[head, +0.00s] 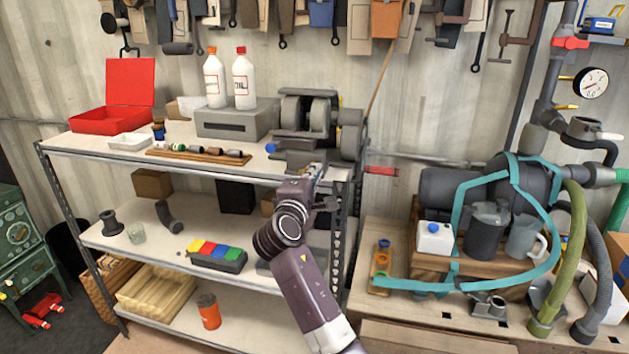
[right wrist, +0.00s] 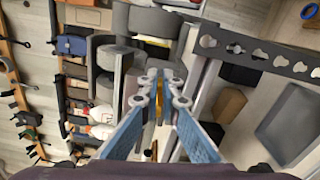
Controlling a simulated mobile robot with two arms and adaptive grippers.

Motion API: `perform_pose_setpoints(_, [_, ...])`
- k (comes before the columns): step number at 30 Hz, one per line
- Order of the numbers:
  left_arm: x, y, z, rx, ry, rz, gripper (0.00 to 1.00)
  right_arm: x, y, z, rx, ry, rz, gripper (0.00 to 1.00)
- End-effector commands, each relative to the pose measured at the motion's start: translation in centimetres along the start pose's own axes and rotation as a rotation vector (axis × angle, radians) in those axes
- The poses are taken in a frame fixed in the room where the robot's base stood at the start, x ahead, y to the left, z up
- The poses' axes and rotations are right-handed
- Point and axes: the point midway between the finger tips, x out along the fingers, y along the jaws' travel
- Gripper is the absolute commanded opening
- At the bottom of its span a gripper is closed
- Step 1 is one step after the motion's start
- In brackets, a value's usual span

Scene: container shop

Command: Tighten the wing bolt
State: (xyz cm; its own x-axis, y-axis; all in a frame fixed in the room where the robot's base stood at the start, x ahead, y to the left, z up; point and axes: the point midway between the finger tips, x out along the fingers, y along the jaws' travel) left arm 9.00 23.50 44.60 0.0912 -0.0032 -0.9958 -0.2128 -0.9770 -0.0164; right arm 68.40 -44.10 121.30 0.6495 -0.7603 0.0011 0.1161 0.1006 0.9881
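I cannot make out the wing bolt for certain in either view. My right gripper (head: 318,168) is at the right end of the shelf's top board, just below and in front of the grey bench grinder (head: 305,110). In the right wrist view, the two blue-padded fingers of the gripper (right wrist: 160,88) converge toward the grinder (right wrist: 108,55). A thin yellow-orange strip (right wrist: 159,103) shows between them. Whether they touch or hold anything is unclear. A small blue knob (head: 270,148) sits at the grinder's left front. My left gripper is not in view.
The metal shelf (head: 80,149) carries a red case (head: 122,98), two white bottles (head: 244,80) and a wooden tool rack (head: 190,155). A bench with hoses and a teal frame (head: 456,215) stands at the right. Tools hang on the wall above.

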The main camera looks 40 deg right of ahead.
Motion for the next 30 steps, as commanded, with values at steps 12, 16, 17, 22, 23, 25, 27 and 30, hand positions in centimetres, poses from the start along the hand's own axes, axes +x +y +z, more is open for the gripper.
perform_pose_setpoints(12, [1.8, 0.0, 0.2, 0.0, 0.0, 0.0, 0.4, 0.0, -0.6, -0.1, 0.156, 0.0, -0.006, 0.0])
perform_pose_setpoints(16, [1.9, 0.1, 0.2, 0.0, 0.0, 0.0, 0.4, 0.0, -0.6, -0.1, 0.168, 0.0, -0.006, 0.0])
perform_pose_setpoints(17, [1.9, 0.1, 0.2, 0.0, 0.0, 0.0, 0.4, 0.0, -0.6, -0.1, 0.169, 0.0, -0.006, 0.0])
perform_pose_setpoints(22, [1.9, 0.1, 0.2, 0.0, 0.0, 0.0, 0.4, 0.0, -0.6, -0.1, 0.17, 0.0, -0.007, 0.0])
perform_pose_setpoints(23, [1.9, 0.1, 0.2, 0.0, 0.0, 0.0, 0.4, 0.0, -0.6, -0.1, 0.17, 0.0, -0.007, 0.0])
perform_pose_setpoints(25, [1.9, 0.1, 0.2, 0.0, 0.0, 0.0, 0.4, 0.0, -0.6, -0.1, 0.17, 0.0, -0.007, 0.0])
perform_pose_setpoints(27, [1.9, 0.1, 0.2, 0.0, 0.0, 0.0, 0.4, 0.0, -0.6, -0.1, 0.17, 0.0, -0.007, 0.0])
perform_pose_setpoints(30, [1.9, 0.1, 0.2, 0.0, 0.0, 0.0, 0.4, 0.0, -0.6, -0.1, 0.169, 0.0, -0.006, 0.14])
